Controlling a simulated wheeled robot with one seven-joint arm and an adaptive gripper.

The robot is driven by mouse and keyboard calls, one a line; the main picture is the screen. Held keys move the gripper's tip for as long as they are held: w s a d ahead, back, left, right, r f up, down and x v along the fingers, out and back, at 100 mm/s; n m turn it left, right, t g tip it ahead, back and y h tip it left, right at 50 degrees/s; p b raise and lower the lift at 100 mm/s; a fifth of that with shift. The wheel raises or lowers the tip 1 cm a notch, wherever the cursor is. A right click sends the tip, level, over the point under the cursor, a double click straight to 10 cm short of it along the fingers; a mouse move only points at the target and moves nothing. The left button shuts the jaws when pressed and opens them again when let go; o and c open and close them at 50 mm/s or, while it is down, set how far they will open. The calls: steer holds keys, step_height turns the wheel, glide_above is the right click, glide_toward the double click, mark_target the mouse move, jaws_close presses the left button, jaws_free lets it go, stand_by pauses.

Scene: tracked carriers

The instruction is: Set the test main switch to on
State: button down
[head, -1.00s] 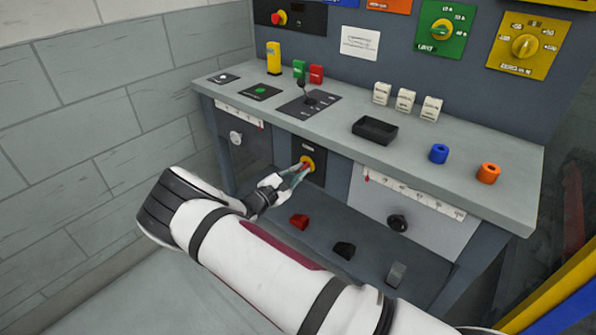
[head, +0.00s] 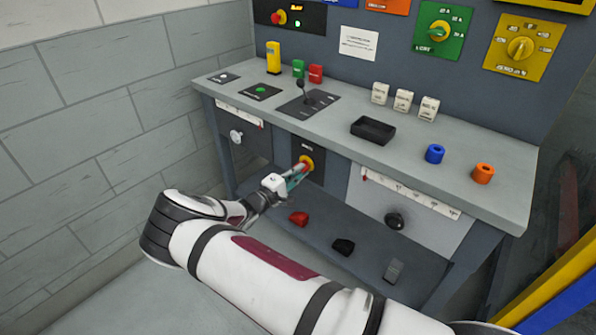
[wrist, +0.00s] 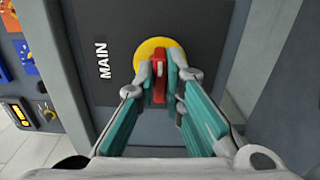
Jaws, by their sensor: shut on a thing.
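The main switch is a red handle (wrist: 158,82) on a round yellow plate (wrist: 147,52), set on a dark panel (wrist: 200,25) marked "MAIN". In the wrist view the panel's lettering runs up the left side of the plate. In the head view the yellow plate (head: 309,160) shows under the bench top, at the bench's front. My gripper (wrist: 162,75) has its fingers on both sides of the red handle and is shut on it. It also shows in the head view (head: 301,172). The fingers partly hide the handle and the lower plate.
Above the switch, the grey bench top (head: 350,160) overhangs. A black tray (head: 373,131) and a black lever (head: 304,92) stand on it. Below, a shelf carries a red block (head: 298,218) and a black block (head: 343,246). A round black knob (head: 394,220) is to the right.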

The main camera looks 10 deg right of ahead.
steer(key=shift+f, duration=0.1)
stand_by(0.3)
steer(key=c, duration=1.7)
jaws_free()
steer(key=v, duration=1.2)
